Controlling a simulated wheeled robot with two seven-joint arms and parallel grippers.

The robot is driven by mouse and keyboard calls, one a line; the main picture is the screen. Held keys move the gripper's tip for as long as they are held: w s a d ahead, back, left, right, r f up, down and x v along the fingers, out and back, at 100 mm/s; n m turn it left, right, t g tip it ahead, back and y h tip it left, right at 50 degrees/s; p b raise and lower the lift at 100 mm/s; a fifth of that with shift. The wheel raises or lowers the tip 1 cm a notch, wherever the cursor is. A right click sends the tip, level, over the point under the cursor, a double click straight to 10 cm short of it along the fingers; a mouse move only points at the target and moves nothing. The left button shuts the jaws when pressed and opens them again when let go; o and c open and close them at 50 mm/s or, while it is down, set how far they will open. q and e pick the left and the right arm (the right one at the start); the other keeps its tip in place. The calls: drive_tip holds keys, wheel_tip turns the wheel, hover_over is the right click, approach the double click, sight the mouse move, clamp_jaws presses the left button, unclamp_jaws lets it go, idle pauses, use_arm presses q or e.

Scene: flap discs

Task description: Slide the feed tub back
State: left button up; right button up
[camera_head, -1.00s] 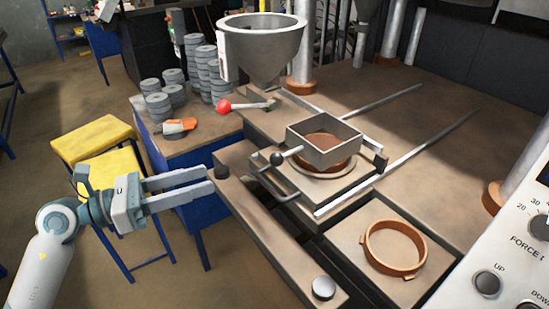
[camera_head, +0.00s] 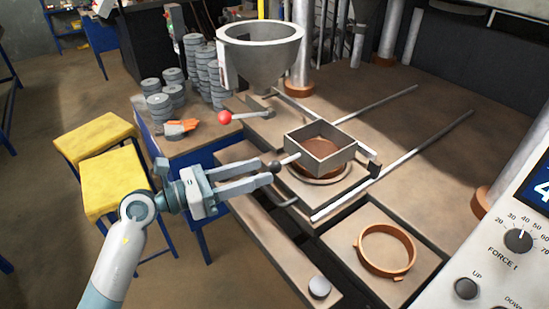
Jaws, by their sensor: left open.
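The feed tub (camera_head: 333,152) is a square, open grey metal box. It sits over a round brown ring and plate on the press table, between two rails. A short rod ending in a dark ball knob (camera_head: 275,166) sticks out from its left side. My left gripper (camera_head: 270,173) is open, with its fingertips at the ball knob. The fingers appear to lie on either side of the knob, but I cannot tell whether they touch it. My right gripper is not in view.
A grey hopper (camera_head: 260,55) stands behind the tub, with a red-knobbed lever (camera_head: 225,117) beside it. A copper-coloured ring (camera_head: 387,250) lies at front right, near the control panel (camera_head: 490,265). Stacked grey discs (camera_head: 160,107) and yellow stools (camera_head: 95,137) are at left.

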sight(269, 167)
use_arm(q)
drive_tip(key=p+x, duration=0.1)
drive_tip(key=x, duration=0.3)
drive_tip(key=shift+r, duration=0.15)
drive_tip(key=shift+w+d+p, duration=0.2)
drive_tip(key=shift+d+p, duration=0.1)
drive_tip(key=shift+d, duration=0.25)
drive_tip(key=shift+w+d, duration=0.1)
drive_tip(key=shift+d, duration=0.05)
clamp_jaws()
